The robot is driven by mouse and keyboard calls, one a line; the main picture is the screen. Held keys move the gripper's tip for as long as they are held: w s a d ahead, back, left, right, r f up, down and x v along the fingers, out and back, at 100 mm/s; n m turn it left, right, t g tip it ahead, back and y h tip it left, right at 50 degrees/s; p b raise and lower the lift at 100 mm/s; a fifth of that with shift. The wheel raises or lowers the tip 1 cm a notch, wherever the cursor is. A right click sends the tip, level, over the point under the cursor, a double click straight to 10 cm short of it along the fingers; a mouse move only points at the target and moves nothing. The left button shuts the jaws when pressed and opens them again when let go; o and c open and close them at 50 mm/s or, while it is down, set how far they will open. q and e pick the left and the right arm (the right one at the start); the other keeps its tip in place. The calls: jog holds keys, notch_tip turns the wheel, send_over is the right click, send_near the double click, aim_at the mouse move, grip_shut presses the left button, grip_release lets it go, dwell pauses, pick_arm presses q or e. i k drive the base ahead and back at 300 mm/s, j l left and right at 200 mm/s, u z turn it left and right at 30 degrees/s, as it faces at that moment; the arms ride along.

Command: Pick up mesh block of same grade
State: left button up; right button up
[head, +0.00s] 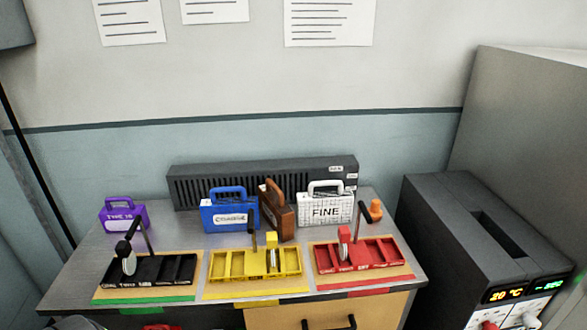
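A white block (326,207) with a mesh pattern, a top handle and a "FINE" label stands at the back right of the table. A blue handled block (230,214) with a label I cannot read surely stands left of centre. A brown handled block (277,212) stands between them, turned at an angle, its label not readable. A purple handled block (123,216), whose label looks like "TYPE 16", stands at the far left. Neither gripper shows in the head view.
Black (165,270), yellow (262,264) and red (365,255) compartment trays with upright levers line the table (185,225) front. An orange item (376,210) stands at right. A grey slotted unit (262,183) is behind; a dark machine (480,240) with a display stands right.

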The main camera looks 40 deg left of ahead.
aim_at(332, 207)
jog(key=j+u, duration=0.45)
jog(key=i+j+u, duration=0.2)
jog(key=j+u, duration=0.25)
jog(key=i+j, duration=0.05)
jog(key=j, duration=0.05)
